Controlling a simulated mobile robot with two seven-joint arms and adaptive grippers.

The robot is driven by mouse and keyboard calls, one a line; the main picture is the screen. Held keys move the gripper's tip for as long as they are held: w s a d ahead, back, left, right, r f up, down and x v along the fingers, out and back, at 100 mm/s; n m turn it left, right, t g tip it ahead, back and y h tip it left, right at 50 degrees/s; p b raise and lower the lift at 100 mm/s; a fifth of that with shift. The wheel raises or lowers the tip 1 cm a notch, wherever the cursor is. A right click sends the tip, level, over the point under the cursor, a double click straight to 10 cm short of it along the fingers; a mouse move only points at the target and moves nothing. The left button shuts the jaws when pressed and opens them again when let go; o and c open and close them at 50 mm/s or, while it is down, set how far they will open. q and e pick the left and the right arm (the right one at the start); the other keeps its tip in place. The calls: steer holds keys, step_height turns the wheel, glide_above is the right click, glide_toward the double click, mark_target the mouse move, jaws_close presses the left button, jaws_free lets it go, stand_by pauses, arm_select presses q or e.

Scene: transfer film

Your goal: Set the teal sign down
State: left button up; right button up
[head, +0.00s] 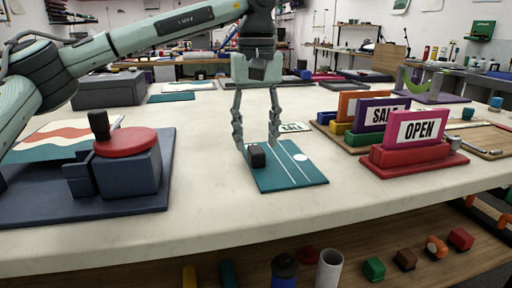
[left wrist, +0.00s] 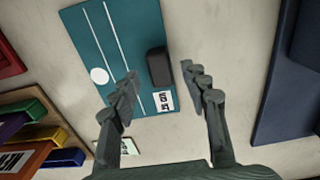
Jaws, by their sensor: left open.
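A flat teal board (head: 300,176) with white lines and a white dot lies on the white table. It also shows in the left wrist view (left wrist: 133,30). A small black block (head: 257,157) sits at its edge, and also shows in the left wrist view (left wrist: 158,66). A small pale card with green lettering (head: 293,127) lies just behind the board; I cannot tell which of the two is the teal sign. My left gripper (head: 257,147) points down, open, its fingertips on either side of the black block. Whether they touch it is unclear. My right gripper is not in view.
To the right, a red stand holds an OPEN sign (head: 417,128), with a purple SALE sign (head: 382,114) and an orange sign behind it. To the left, a dark blue base (head: 150,203) carries a blue block with a red round top (head: 126,142). Bare table lies between.

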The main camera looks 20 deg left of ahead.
arm_select(q)
step_height(320, 180, up, 9)
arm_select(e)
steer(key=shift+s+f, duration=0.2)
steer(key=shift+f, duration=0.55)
arm_select(q)
steer(key=shift+f, duration=0.1)
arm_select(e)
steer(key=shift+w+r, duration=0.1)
